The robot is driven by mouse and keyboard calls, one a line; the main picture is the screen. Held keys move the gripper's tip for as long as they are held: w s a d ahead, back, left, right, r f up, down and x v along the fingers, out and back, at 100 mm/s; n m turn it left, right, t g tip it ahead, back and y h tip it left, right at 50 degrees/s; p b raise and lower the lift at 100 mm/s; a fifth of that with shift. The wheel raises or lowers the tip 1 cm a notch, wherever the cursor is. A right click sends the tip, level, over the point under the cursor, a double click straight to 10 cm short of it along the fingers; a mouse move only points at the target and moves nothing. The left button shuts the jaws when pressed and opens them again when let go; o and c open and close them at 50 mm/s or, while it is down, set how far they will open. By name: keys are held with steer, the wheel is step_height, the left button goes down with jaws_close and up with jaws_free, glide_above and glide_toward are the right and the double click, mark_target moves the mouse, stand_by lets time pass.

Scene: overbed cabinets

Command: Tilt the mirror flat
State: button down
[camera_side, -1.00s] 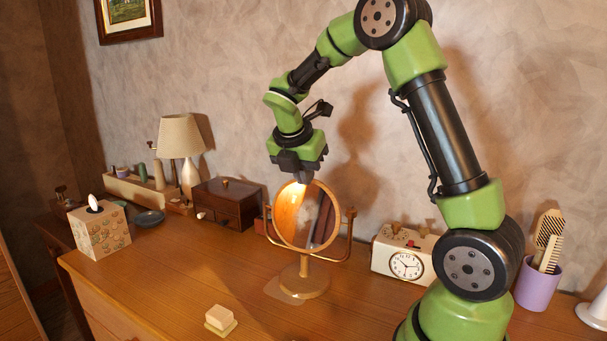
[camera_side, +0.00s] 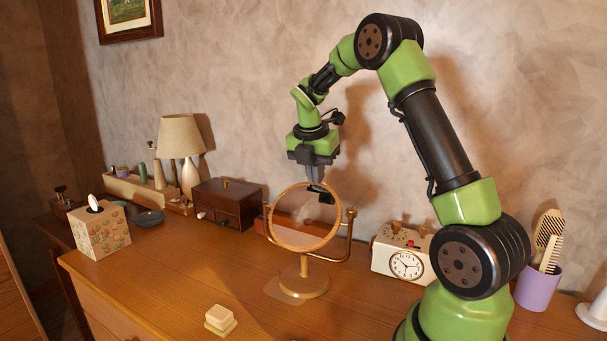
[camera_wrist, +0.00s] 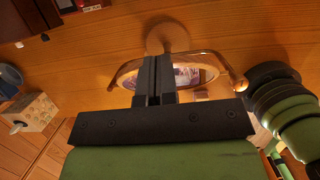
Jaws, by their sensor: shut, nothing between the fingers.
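The round mirror (camera_side: 292,233) hangs in a brass-coloured U-shaped yoke (camera_side: 343,240) on a round wooden base (camera_side: 305,287). Its wooden-rimmed disc is tilted and its glass faces the side camera. My gripper (camera_side: 320,194) is shut and empty, pointing down at the upper right of the mirror's rim. I cannot tell whether the fingertips touch the rim. In the wrist view my shut fingers (camera_wrist: 155,68) cover the left part of the mirror (camera_wrist: 193,76), which shows as a narrow ellipse between the yoke arms (camera_wrist: 228,66).
A white clock (camera_side: 406,264) stands right of the mirror, with a purple cup (camera_side: 538,286) of combs beyond. A dark wooden box (camera_side: 228,204) is behind left. A tissue box (camera_side: 99,232) and soap block (camera_side: 220,318) stand left and in front. The table between is clear.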

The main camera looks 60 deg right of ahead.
steer(key=shift+d+f, duration=0.9)
steer(key=shift+f, duration=0.15)
steer(key=shift+d+f, duration=0.85)
steer(key=shift+f, duration=0.3)
steer(key=v, duration=1)
steer(key=shift+w, duration=0.1)
steer(key=s+a+r+m+t, duration=0.2)
steer(key=a+r+m, duration=0.3)
steer(key=a, duration=0.4)
steer(key=s+a+f+m+t+y, duration=0.1)
steer(key=s+a+m+t+y, duration=0.4)
steer(key=s+a+m, duration=0.8)
steer(key=a+m, duration=0.3)
steer(key=m, duration=0.1)
steer(key=shift+s+a+m, duration=0.2)
steer(key=shift+a+m, duration=0.1)
